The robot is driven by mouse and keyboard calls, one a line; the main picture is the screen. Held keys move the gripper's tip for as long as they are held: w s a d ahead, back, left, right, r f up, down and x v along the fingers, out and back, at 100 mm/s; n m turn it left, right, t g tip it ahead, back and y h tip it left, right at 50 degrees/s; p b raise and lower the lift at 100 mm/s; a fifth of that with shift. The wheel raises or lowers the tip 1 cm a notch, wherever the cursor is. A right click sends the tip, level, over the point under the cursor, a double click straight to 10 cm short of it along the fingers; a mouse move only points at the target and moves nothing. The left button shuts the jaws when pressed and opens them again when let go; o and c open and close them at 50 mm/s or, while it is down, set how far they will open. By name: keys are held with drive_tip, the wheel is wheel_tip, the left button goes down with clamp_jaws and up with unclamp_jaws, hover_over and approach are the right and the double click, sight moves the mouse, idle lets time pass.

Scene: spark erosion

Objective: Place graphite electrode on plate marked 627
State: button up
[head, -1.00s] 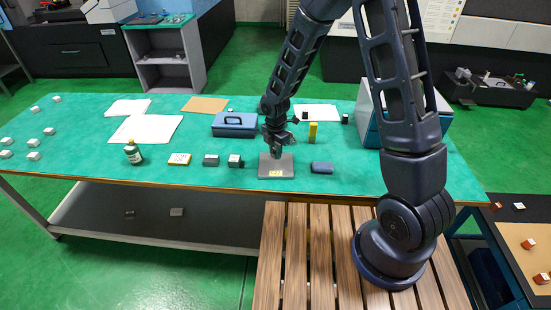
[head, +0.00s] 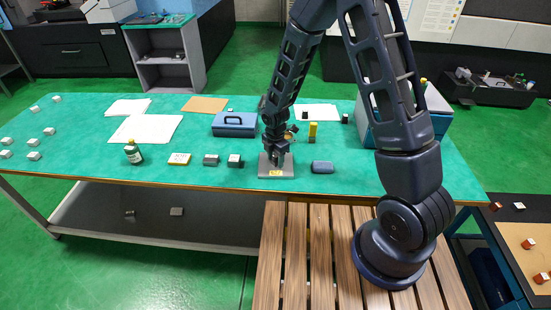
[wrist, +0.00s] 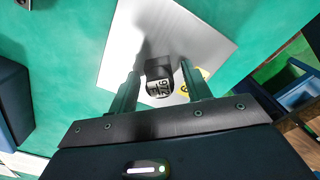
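A flat grey plate (head: 287,172) with a yellow label lies near the table's front edge. It also fills the middle of the wrist view (wrist: 185,32), its yellow label partly hidden behind a finger and the number unreadable. A small dark block (wrist: 158,67), which looks like the graphite electrode, has a pale face with black marks, seemingly 627 upside down. It appears over or on the plate; contact is unclear. My gripper (wrist: 160,82) has one finger on each side of the block, with visible gaps, so it looks open. In the head view my gripper (head: 277,158) is low over the plate.
Behind are a blue toolbox (head: 234,126) and a yellow block (head: 313,131). A bottle (head: 133,153) stands further left.

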sight(275, 156)
wheel_tip(275, 156, up, 12)
drive_tip(key=w+d+r+m+t, duration=0.1)
drive_tip(key=w+d+r+m, duration=0.1)
drive_tip(key=d+r+m, duration=0.6)
drive_tip(key=s+d+r+m+t, duration=0.1)
drive_tip(key=s+d+r+m, duration=0.15)
drive_tip(key=d+r, duration=0.35)
drive_tip(key=s+d+r+m, duration=0.1)
drive_tip(key=d+r+m, duration=0.2)
drive_tip(key=d+r, duration=0.3)
drive_tip(key=s+d+r+m+t, duration=0.1)
drive_tip(key=s+d+r+m, duration=0.2)
drive_tip(key=s+d+m, duration=0.3)
drive_tip(key=s+d+r+m+t, duration=0.1)
drive_tip(key=s+d+r+m, duration=0.3)
drive_tip(key=s+d+m, duration=0.3)
drive_tip(key=shift+s+d+r+t, duration=0.25)
drive_tip(key=shift+d+t, duration=0.05)
drive_tip(key=shift+d, duration=0.5)
